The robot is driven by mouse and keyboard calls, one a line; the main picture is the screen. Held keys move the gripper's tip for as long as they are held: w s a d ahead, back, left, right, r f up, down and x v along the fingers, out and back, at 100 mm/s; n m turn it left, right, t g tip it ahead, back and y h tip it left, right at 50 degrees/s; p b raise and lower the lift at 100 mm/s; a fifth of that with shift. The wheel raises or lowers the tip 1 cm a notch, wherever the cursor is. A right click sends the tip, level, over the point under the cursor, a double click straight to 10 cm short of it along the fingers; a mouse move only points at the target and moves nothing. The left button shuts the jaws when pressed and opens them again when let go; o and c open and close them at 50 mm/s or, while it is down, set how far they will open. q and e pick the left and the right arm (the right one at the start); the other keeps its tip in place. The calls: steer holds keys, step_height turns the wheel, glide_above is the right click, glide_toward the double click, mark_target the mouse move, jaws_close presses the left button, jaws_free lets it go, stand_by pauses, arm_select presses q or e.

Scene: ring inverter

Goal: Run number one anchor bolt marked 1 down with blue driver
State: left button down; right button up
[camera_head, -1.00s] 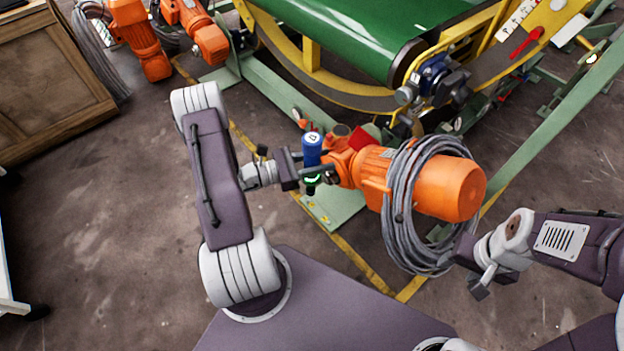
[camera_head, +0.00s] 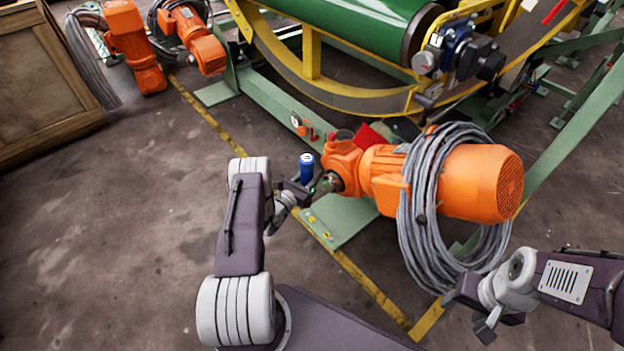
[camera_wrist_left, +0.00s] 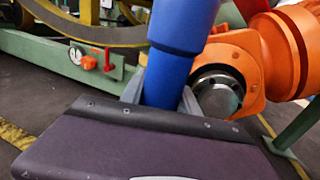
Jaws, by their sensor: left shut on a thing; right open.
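The blue driver (camera_head: 306,167) stands upright in my left gripper (camera_head: 304,186), which is shut on it. In the left wrist view the blue driver (camera_wrist_left: 176,50) rises between the two fingers, close in front of the orange motor's round shaft end. Its lower end is hidden there by my gripper body. A green foot plate (camera_head: 338,220) with small yellow bolt heads (camera_head: 312,219) lies on the floor just below and right of the driver. I cannot read a number on the bolts. My right gripper (camera_head: 490,311) is open and empty at the lower right, apart from everything.
A large orange motor (camera_head: 470,180) with a grey cable coil (camera_head: 425,215) sits right of the driver. Behind are the green drum (camera_head: 350,22) and yellow ring frame (camera_head: 310,60). A wooden crate (camera_head: 45,80) stands at left. The left floor is clear.

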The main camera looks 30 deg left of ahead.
arm_select(q)
steer(key=shift+r, duration=0.25)
step_height(320, 180, down, 6)
steer(key=b, duration=0.4)
steer(key=shift+f+b, duration=0.1)
steer(key=shift+b, duration=0.25)
steer(key=shift+f+b, duration=0.75)
steer(key=shift+f, duration=0.65)
stand_by(2.2)
steer(key=shift+r+p, duration=2.4)
steer(key=shift+r, duration=0.35)
